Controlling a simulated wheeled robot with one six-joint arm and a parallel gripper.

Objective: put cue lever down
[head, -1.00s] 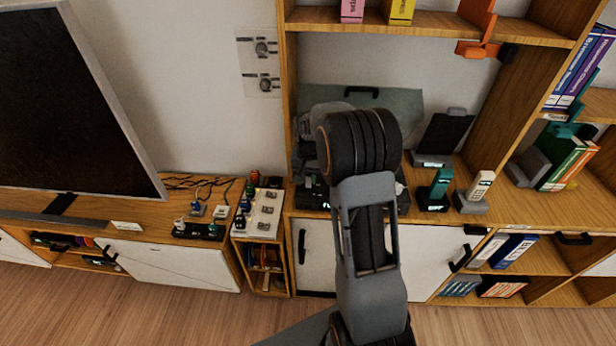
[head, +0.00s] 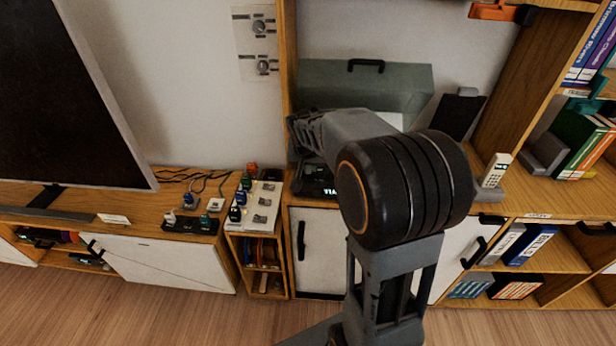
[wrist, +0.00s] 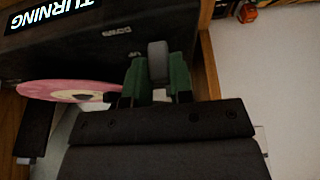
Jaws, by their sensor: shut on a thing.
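In the wrist view my gripper (wrist: 158,75), with its green fingers, is shut on a small grey rounded piece, which looks like the cue lever (wrist: 157,55). This sits at the edge of a dark record player (wrist: 90,32). A pink record (wrist: 50,89) with a pale centre lies beside the fingers, and a lit display (wrist: 52,14) reads "TURNING". In the head view my forearm covers most of the player, and the fingers and lever are hidden. Whether the lever is up or down cannot be told.
A grey-green case (head: 400,88) with a black handle stands behind my arm. A wooden shelf upright (head: 288,90) is close on the left. A phone handset (head: 495,170) stands at right. A white panel of switches (head: 262,205) sits at left on the lower cabinet.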

